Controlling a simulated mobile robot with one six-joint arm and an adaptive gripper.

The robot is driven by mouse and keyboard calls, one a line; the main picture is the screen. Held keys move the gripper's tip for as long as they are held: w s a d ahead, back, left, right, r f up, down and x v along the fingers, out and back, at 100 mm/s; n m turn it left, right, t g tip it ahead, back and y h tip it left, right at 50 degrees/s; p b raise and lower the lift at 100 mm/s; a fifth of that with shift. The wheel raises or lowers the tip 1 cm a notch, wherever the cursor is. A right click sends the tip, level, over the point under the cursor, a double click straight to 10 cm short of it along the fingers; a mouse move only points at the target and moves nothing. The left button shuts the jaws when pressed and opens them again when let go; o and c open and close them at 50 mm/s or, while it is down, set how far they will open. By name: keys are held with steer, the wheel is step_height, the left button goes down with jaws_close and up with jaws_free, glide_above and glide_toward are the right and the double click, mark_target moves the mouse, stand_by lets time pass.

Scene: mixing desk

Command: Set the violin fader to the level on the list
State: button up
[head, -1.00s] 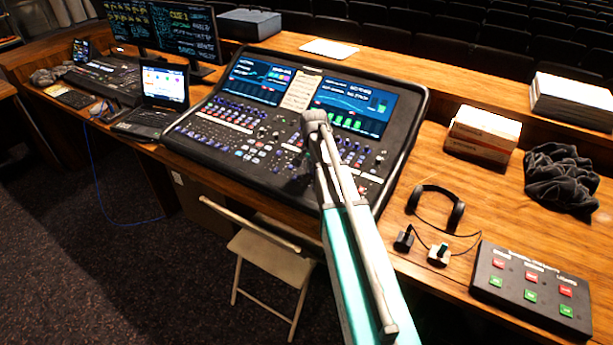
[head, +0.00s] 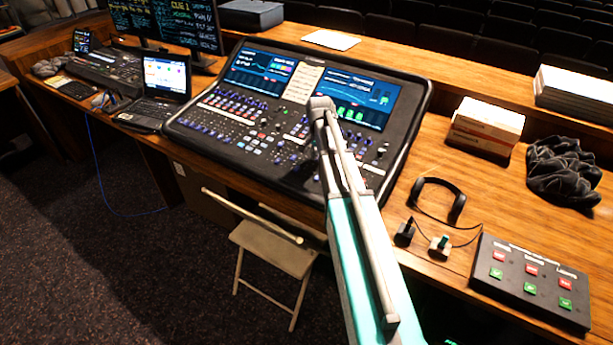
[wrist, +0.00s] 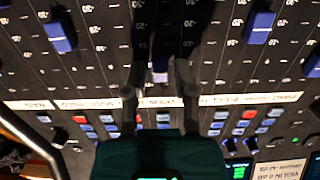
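The mixing desk (head: 240,150) stands on the wooden counter in the head view, with blue-capped faders along its front. My gripper (wrist: 160,60) is low over a fader row in the wrist view, its dark fingers either side of a small pale-blue cap (wrist: 160,72). Shadow hides whether they touch it. Other blue fader caps (wrist: 60,36) sit at various heights left and right. I cannot read which channel lies between the fingers. A pale list strip (head: 302,86) lies between the two screens; its writing is too small to read. In the head view my arm hides the gripper.
A white label strip (wrist: 75,104) and rows of coloured buttons lie beside the fader row. To the right of the desk are headphones (head: 437,195), a button box (head: 530,285) and boxes (head: 485,128). A laptop (head: 162,85) stands to the left. A folding chair (head: 272,250) is in front.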

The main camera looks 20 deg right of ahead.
mark_target(308, 175)
steer(key=shift+s+a+f, duration=0.1)
steer(key=shift+s+a, duration=0.5)
steer(key=shift+a, duration=0.05)
steer(key=s+a, duration=0.3)
steer(key=a, duration=0.1)
steer(key=shift+s+f+b, duration=0.15)
steer(key=shift+f+b, duration=0.1)
steer(key=shift+b, duration=0.15)
steer(key=shift+a+r+p, duration=0.3)
steer(key=shift+r+p, duration=0.4)
steer(key=shift+p, duration=0.05)
step_height(308, 175, up, 13)
steer(key=p, duration=1.3)
steer(key=s+a+f+n+b, duration=0.5)
steer(key=s+f+b, duration=0.1)
steer(key=s, duration=0.2)
steer(key=s+a+f+n+b, duration=0.5)
steer(key=s+a+f+b, duration=0.1)
steer(key=s, duration=0.3)
steer(key=shift+a, duration=0.3)
stand_by(0.5)
